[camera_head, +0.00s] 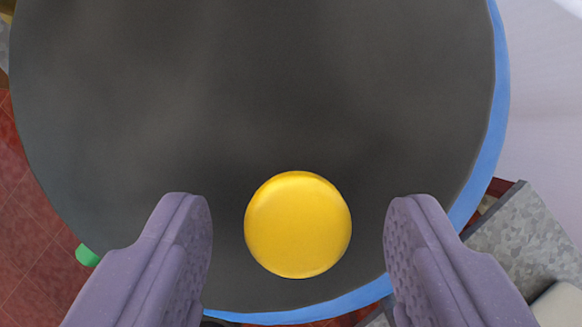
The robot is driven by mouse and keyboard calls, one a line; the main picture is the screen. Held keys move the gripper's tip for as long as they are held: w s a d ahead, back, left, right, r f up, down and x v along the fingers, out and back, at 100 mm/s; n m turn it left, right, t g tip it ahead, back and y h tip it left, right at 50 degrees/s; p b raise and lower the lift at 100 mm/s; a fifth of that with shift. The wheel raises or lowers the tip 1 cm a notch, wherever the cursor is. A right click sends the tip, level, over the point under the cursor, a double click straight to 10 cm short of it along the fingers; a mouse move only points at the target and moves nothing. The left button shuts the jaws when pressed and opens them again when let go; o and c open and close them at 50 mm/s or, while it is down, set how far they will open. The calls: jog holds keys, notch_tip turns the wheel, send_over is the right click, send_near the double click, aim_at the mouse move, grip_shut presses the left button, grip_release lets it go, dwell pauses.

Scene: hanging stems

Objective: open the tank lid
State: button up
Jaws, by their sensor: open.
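The tank lid (270,90) is a large dark grey disc that fills most of the view. A round yellow knob (298,225) sits on it near its lower edge. A blue rim (497,110) shows along the right and bottom of the disc. My gripper (298,218) is open, with one purple finger on each side of the knob and a clear gap to it on both sides. I cannot tell how far the fingertips are above the lid. The top of the disc is cut off by the frame.
A small green piece (87,255) sticks out at the lower left edge of the disc. Red tiled floor (35,235) shows at the left. A grey speckled block (525,240) lies at the lower right, beside a pale surface (550,100) on the right.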

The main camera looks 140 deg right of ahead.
jog(key=shift+w+a+f, duration=0.1)
jog(key=shift+f, duration=0.1)
jog(key=shift+c, duration=0.5)
grip_shut()
jog(key=shift+r, duration=0.15)
